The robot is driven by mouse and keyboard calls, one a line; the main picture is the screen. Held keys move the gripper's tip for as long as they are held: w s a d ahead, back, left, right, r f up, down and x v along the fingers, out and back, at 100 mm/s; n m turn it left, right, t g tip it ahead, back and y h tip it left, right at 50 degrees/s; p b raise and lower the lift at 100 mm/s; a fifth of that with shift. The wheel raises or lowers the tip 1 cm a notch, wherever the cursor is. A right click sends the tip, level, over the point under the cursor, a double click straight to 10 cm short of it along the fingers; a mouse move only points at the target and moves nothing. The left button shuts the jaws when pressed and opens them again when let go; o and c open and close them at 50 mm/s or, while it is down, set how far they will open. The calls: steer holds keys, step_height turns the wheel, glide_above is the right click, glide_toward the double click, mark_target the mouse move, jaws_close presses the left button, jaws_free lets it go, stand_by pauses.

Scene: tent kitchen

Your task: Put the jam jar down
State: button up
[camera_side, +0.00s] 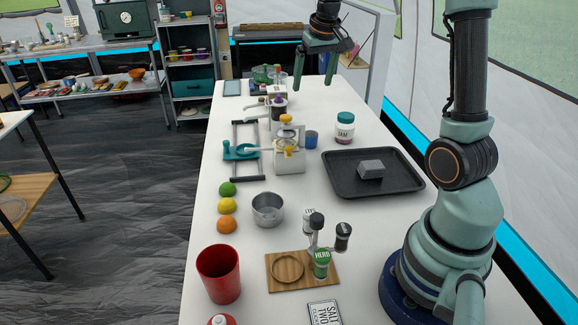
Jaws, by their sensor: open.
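The jam jar (344,128) stands upright on the white table, behind the dark tray. It has a teal lid and a white label reading JAM. My gripper (312,82) is open and empty. It hangs above the far part of the table, up and to the left of the jar in the picture, and is apart from it. Nothing shows between its fingers.
A dark tray (345,183) with a grey block (371,169) lies in front of the jar. A blue cup (311,139) and a white-and-yellow device (289,158) stand to its left. A metal pot (267,209), red cup (219,274) and wooden board (287,287) are nearer.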

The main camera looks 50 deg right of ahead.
steer(key=s+a+n+t, duration=0.1)
steer(key=s+a+n, duration=0.1)
steer(key=s+a, duration=0.2)
steer(key=s+a+n+t+y, duration=0.1)
steer(key=s+a, duration=0.3)
steer(key=a, duration=0.6)
steer(key=s+a+n, duration=0.2)
steer(key=s+a, duration=0.2)
steer(key=a, duration=0.4)
steer(key=shift+s+r+n+t+y, duration=0.3)
steer(key=shift+s+r+t, duration=0.05)
steer(key=shift+r+t, duration=0.05)
